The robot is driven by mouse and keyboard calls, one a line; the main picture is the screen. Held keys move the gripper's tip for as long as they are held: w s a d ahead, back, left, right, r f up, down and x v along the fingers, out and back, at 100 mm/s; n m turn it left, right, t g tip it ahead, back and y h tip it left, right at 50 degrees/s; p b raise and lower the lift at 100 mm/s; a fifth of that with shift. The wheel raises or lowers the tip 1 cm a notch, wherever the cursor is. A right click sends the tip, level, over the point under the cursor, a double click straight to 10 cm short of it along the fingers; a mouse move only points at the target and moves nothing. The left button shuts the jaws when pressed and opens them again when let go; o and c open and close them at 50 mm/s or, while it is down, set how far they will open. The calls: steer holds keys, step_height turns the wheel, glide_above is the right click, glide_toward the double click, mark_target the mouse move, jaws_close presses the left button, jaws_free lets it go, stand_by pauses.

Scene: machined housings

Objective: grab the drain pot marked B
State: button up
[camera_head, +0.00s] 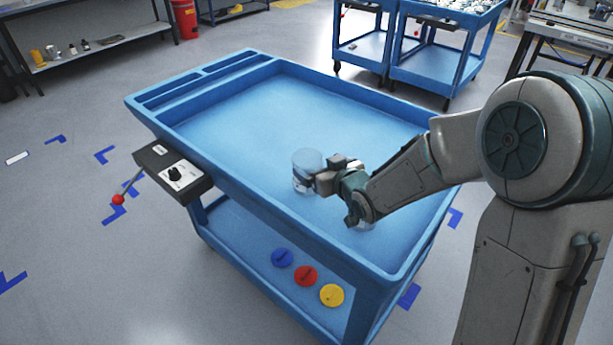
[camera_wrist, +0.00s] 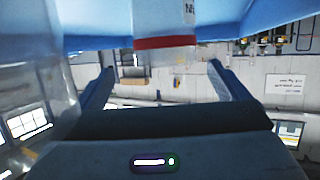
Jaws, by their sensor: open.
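A clear pot (camera_head: 306,163) stands on the blue cart's top tray, at the tip of my gripper (camera_head: 322,180). In the wrist view a clear pot with a red band (camera_wrist: 165,43) shows ahead of my open gripper (camera_wrist: 160,72), between the lines of its two fingers. Part of a dark marking shows on its side, but I cannot read it as B. A second clear pot (camera_head: 366,225) is mostly hidden behind my wrist. A large clear, blurred shape (camera_wrist: 35,90) fills the left of the wrist view.
The blue cart (camera_head: 235,130) has raised rims and narrow slots at its far left. Most of its tray is bare. A control box (camera_head: 172,172) with a red-tipped lever is on its left side. Blue, red and yellow discs (camera_head: 305,276) show at the lower level.

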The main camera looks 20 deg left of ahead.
mark_target(301, 157)
steer(key=shift+s+x, duration=0.25)
steer(key=shift+x, duration=3.1)
steer(key=shift+a+f, duration=0.15)
steer(key=shift+a, duration=0.05)
steer(key=c, duration=1.4)
